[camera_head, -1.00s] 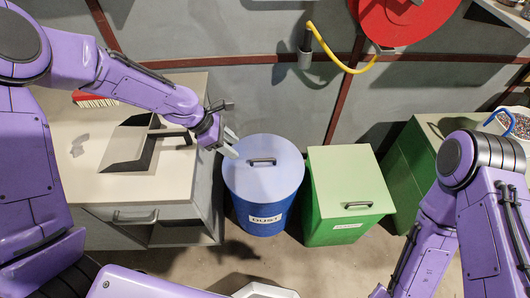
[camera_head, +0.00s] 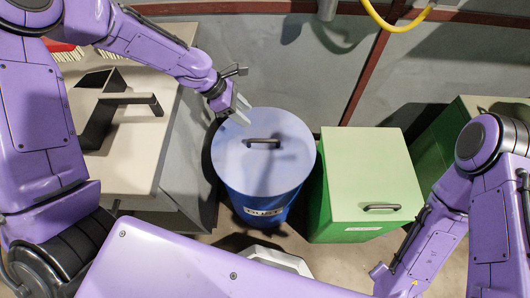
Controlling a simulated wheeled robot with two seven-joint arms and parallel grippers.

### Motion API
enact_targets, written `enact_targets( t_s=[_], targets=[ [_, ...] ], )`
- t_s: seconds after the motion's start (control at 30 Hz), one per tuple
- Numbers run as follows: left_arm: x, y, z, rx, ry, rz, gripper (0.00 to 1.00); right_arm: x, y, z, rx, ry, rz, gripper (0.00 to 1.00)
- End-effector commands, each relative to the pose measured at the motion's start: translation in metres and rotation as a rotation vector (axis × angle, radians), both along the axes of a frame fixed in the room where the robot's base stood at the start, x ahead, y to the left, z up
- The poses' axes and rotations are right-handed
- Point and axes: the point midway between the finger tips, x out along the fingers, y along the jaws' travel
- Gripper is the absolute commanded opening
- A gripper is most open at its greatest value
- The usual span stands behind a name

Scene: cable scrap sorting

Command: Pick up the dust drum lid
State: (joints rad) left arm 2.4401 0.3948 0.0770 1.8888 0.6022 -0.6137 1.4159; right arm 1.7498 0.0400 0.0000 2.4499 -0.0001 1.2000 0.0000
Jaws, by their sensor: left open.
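The dust drum lid (camera_head: 285,160) is a round, pale blue disc lying flat on the blue dust drum (camera_head: 262,204), with a dark bar handle (camera_head: 263,142) across its top. My left gripper (camera_head: 242,108) is open and empty. In the picture it overlaps the lid's upper left edge, up and left of the handle; how high it is above the lid I cannot tell. My right arm (camera_head: 440,235) comes in from the right, but its gripper is not in view.
A green bin (camera_head: 365,175) with a flat lid and dark handle stands close to the drum's right. A grey wall (camera_head: 300,75) is behind. Another green box (camera_head: 425,140) stands further right.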

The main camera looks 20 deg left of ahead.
Motion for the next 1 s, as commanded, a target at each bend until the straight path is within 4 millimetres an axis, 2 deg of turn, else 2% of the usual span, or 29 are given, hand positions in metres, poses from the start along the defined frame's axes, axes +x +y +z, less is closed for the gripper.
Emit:
enact_targets(
  t_s=[0.03,0.2,0.5,0.67,0.9,1.0],
  targets=[
    [0.000,0.000,-0.024,0.000,0.000,0.000,0.46,0.000,0.000,-0.025,0.000,0.000,0.000,0.43],
    [0.000,-0.001,-0.053,0.000,-0.001,-0.001,0.46,0.000,0.000,-0.053,0.000,0.000,0.000,0.43],
    [0.006,-0.025,-0.091,0.000,0.002,-0.004,0.46,0.000,0.000,-0.065,0.000,0.000,0.000,0.43],
    [0.007,-0.033,-0.101,0.000,0.001,-0.003,0.46,0.000,0.000,-0.069,0.000,0.000,0.000,0.43],
    [0.007,-0.056,-0.136,0.001,0.001,-0.006,0.46,0.000,0.000,-0.084,0.000,0.000,0.000,0.43],
    [0.008,-0.060,-0.140,0.000,0.001,-0.004,0.46,0.000,0.000,-0.084,0.000,0.000,0.000,0.43]
  ],
)
